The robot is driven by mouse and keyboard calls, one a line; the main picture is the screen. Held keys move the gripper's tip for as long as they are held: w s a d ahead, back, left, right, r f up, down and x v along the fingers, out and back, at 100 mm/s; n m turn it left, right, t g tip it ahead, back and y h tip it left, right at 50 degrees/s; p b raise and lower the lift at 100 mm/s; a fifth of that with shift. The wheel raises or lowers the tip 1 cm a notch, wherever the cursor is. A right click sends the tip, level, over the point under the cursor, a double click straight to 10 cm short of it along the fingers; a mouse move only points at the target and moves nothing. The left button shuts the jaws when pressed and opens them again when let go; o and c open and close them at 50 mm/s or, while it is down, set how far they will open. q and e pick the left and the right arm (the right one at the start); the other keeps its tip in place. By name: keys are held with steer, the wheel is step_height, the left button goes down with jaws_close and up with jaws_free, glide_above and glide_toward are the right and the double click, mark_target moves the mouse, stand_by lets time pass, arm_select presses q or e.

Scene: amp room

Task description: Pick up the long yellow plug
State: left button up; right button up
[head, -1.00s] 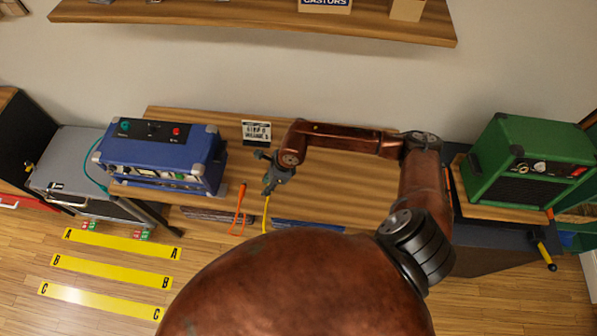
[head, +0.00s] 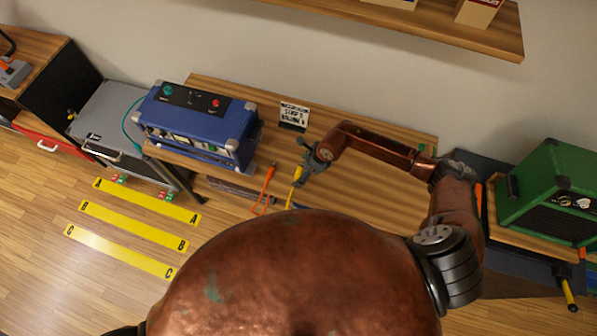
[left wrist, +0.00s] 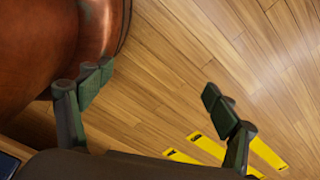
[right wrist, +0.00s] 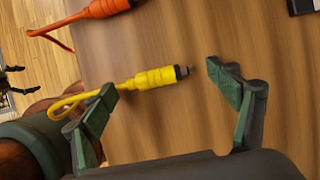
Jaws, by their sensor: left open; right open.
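The long yellow plug (head: 297,174) lies near the front edge of the wooden bench, its yellow cable running toward that edge. In the right wrist view the yellow plug (right wrist: 155,77) lies across the gap between my right fingers, its metal tip toward the right finger. The left finger overlaps its cable end. My right gripper (head: 310,163) is open and over the bench beside the plug; it also shows in the right wrist view (right wrist: 160,87). No grip shows. My left gripper (left wrist: 155,95) is open and empty above the wooden floor, beside my copper body.
An orange plug (head: 268,178) lies left of the yellow one. A blue amp (head: 195,125) and a small sign (head: 294,114) stand on the bench (head: 375,195). A green amp (head: 550,190) is at right. Yellow floor strips (head: 133,225) lie at left. The bench's right part is clear.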

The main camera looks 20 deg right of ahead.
steer(key=c, duration=0.6)
arm_select(q)
steer(key=shift+s+d, duration=0.2)
steer(key=shift+s, duration=0.4)
arm_select(e)
steer(key=c, duration=0.7)
arm_select(q)
steer(key=shift+w, duration=0.15)
arm_select(e)
steer(key=shift+c, duration=0.2)
